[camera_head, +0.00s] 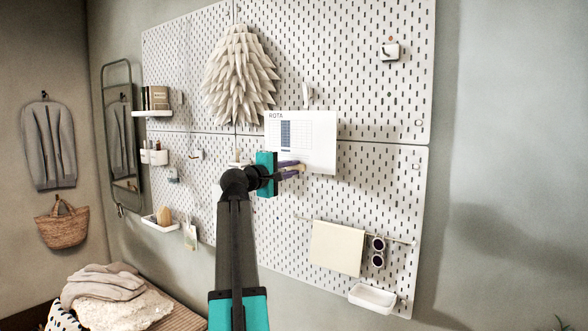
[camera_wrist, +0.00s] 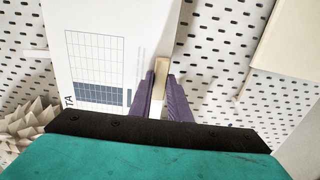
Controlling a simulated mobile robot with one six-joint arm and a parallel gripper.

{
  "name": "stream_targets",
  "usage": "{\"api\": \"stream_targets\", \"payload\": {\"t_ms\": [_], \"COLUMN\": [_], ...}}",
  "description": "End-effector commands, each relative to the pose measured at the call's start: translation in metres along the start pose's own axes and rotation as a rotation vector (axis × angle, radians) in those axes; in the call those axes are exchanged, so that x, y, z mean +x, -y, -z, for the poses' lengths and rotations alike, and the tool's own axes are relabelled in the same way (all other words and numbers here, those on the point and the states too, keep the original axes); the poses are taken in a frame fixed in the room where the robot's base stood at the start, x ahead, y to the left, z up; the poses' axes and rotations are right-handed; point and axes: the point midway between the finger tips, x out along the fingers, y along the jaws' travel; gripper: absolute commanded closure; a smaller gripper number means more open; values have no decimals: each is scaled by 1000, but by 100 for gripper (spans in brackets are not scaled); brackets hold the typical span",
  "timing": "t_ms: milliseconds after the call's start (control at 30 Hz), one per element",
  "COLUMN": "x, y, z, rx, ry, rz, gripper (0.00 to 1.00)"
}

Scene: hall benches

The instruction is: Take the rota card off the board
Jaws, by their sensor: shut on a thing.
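The rota card (camera_head: 318,150) is a white sheet headed ROTA with a blue-and-white grid, in front of the pegboard (camera_head: 370,185) near its middle. It also shows turned sideways in the wrist view (camera_wrist: 105,25). My gripper (camera_head: 298,168) is at the card's lower left in the head view. A white hook (camera_head: 308,92) shows just above the card's top edge. Whether the card still touches it I cannot tell.
A pale spiky hanging piece (camera_head: 240,78) is up left of the card. A cream cloth (camera_head: 337,248) and sunglasses (camera_head: 378,252) hang on a rail below right. Small shelves (camera_head: 152,113) are at left. The board right of the card is mostly clear.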

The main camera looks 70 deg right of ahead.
Motion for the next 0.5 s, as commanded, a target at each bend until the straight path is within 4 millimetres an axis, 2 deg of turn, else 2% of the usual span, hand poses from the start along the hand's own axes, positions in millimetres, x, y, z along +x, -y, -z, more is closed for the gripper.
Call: {"api": "stream_targets", "payload": {"t_ms": [500], "x": [-28], "y": [0], "z": [0], "rx": [-1], "ry": [0], "rz": [-1], "gripper": [100]}}
